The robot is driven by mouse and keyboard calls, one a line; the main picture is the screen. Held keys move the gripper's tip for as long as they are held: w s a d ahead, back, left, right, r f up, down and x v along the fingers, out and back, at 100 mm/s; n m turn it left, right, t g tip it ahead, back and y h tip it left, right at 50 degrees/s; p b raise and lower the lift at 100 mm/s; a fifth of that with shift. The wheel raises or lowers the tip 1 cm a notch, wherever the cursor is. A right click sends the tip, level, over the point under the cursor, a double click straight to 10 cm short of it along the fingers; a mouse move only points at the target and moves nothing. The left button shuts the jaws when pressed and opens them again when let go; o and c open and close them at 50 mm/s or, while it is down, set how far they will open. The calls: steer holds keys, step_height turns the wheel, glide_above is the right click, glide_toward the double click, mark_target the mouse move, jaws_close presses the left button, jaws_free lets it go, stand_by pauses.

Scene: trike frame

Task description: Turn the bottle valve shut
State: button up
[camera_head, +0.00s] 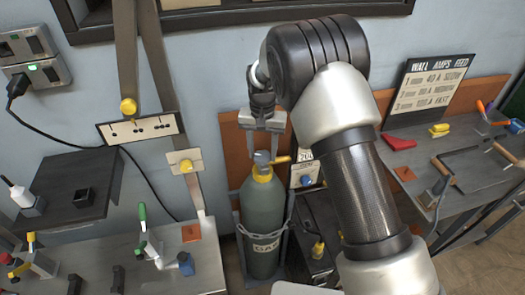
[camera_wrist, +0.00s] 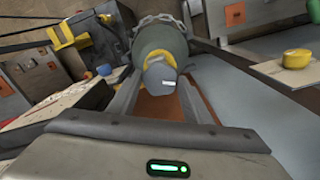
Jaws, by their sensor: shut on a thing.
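The green gas bottle (camera_head: 262,220) stands upright, with a chain around it and a yellow collar near its top. Its grey valve knob (camera_head: 262,158) sits above the collar. My gripper (camera_head: 262,148) points down over the bottle with one finger on each side of the knob. In the wrist view the bottle (camera_wrist: 160,35) lies beyond the grey knob (camera_wrist: 160,80), which is between the two fingers of my gripper (camera_wrist: 160,88). My gripper is shut on the knob. The exact finger contact is hard to see.
A yellow-tipped fitting (camera_head: 281,159) sticks out right beside the knob. A small white tag board (camera_head: 304,172) is close on the right. Workbenches with tools stand left and right, including a grey bench (camera_head: 175,280). An orange-brown panel (camera_head: 232,150) is behind the bottle.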

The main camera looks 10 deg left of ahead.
mark_target(263, 155)
steer(key=m, duration=0.6)
steer(key=shift+r+p, duration=0.1)
steer(key=shift+p, duration=0.2)
steer(key=m+p, duration=0.1)
steer(key=m, duration=0.5)
steer(key=shift+w+m, duration=0.1)
steer(key=shift+m, duration=0.3)
steer(key=o, duration=1)
steer(key=shift+o, duration=0.2)
step_height(263, 155, up, 17)
steer(key=shift+r, duration=0.15)
